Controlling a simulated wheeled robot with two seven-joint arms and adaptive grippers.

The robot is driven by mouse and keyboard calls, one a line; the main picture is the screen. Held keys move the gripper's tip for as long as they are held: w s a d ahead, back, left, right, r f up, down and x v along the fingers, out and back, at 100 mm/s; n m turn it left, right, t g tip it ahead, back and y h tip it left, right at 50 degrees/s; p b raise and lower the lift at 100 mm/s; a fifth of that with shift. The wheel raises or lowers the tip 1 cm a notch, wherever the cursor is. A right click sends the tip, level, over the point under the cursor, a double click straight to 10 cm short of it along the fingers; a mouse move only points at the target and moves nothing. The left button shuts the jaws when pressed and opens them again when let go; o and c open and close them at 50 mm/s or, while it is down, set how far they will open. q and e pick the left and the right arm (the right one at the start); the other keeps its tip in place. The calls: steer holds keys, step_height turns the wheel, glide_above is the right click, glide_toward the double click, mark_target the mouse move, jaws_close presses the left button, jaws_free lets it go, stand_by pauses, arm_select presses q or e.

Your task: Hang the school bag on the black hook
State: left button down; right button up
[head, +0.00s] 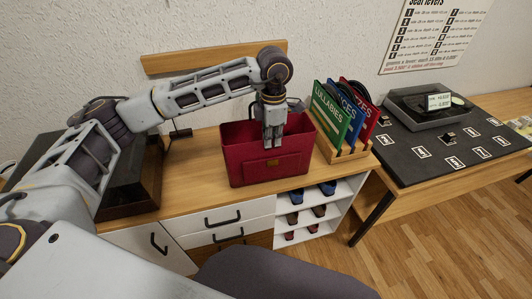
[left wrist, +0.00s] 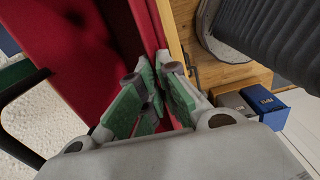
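The school bag (head: 250,173) is a red, box-shaped bag, upright and open at the top, on the wooden cabinet. My left gripper (head: 273,145) points down at the bag, its fingertips close to the front rim. In the left wrist view the green-padded fingers (left wrist: 158,88) are near each other, with the bag's red surface (left wrist: 90,45) beside and between them. I cannot tell whether they pinch the bag's wall. A black loop (left wrist: 18,95) shows at the left there. No black hook shows clearly; my arm crosses in front of the wall rail. My right gripper is not in view.
A wooden rail (head: 215,57) is on the wall behind the bag. A dark object (head: 130,185) stands on the cabinet's left.

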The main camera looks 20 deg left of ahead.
arm_select(q)
steer(key=shift+r, duration=0.25)
steer(key=shift+r+p, duration=1)
steer(key=shift+r, duration=1.3)
